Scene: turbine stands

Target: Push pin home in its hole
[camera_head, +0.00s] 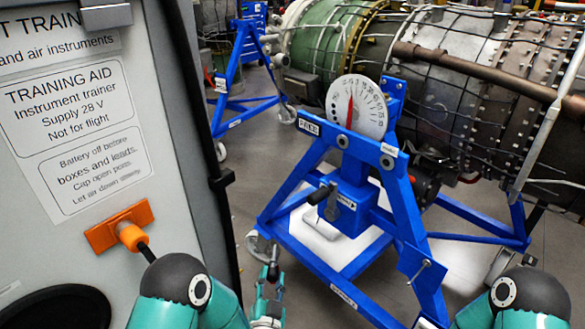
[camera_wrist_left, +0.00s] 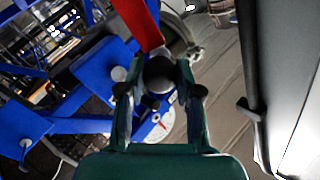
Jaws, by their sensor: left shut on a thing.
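My left gripper (camera_head: 269,290) is low in the head view, in front of the left foot of the blue stand (camera_head: 318,262). In the left wrist view my left gripper (camera_wrist_left: 160,84) is shut on a dark round-headed thing (camera_wrist_left: 160,72), seen end-on, which looks like the pin's knob. A red strip (camera_wrist_left: 138,22) runs up from beside it. The pin's shaft and its hole are hidden, so I cannot tell how deep the pin sits. My right arm shows at the lower right of the head view, but its gripper is out of frame.
A grey cabinet (camera_head: 75,135) with an orange fitting (camera_head: 120,228) stands close on the left. A white dial (camera_head: 356,107) tops the stand. A turbine engine (camera_head: 450,90) lies behind. Bare grey floor (camera_head: 245,160) shows between cabinet and stand.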

